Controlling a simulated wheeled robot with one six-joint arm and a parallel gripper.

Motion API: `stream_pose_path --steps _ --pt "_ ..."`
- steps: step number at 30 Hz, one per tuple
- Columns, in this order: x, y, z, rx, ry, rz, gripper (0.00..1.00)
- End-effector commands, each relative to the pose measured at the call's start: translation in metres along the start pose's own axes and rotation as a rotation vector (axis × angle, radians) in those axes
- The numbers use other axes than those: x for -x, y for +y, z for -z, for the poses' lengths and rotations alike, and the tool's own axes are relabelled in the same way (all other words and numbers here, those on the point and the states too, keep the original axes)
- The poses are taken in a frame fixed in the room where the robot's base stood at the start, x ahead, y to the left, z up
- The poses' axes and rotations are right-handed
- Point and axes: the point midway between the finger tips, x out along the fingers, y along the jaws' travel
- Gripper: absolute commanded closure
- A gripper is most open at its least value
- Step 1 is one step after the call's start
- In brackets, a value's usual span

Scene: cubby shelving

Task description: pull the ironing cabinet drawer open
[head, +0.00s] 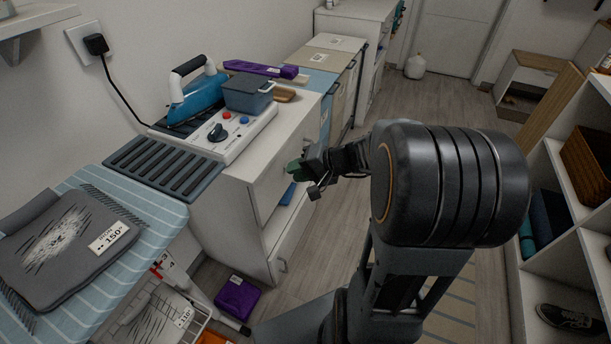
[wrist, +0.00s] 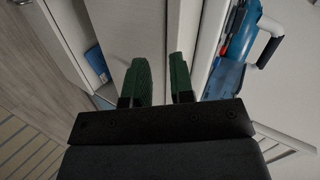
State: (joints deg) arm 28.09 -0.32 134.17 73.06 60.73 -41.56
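The ironing cabinet (head: 232,218) is white and stands against the left wall with an iron and control panel on top. Its drawer front (head: 270,178) is the upper part of the face towards the aisle and looks closed. An open compartment below it holds a blue item (head: 287,194). My gripper (head: 296,168), with green fingertips, is at the drawer front. In the wrist view its two green fingers (wrist: 161,82) stand apart, with only pale cabinet surface (wrist: 160,25) showing between them. I cannot make out the drawer's handle or whether the fingers touch it.
A blue iron (head: 197,98) and a lidded grey-blue box (head: 248,92) sit on the cabinet top. A striped ironing board (head: 165,217) is at the left. A purple box (head: 237,297) lies on the floor before the cabinet. Cubby shelving (head: 560,190) stands at right; the aisle floor (head: 440,105) beyond is clear.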

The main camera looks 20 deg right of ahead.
Motion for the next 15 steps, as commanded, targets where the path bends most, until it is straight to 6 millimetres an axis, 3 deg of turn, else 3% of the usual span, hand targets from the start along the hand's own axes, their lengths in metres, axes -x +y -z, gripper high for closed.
stream_pose_path --steps 1,6,10,15 --pt "-0.013 0.038 0.020 -0.053 0.074 0.063 0.78" --pt "-0.009 0.093 0.077 -0.148 0.310 0.219 0.78" --pt "-0.001 0.123 0.103 -0.186 0.440 0.276 0.78" --pt "0.001 0.138 0.121 -0.205 0.517 0.305 0.78"
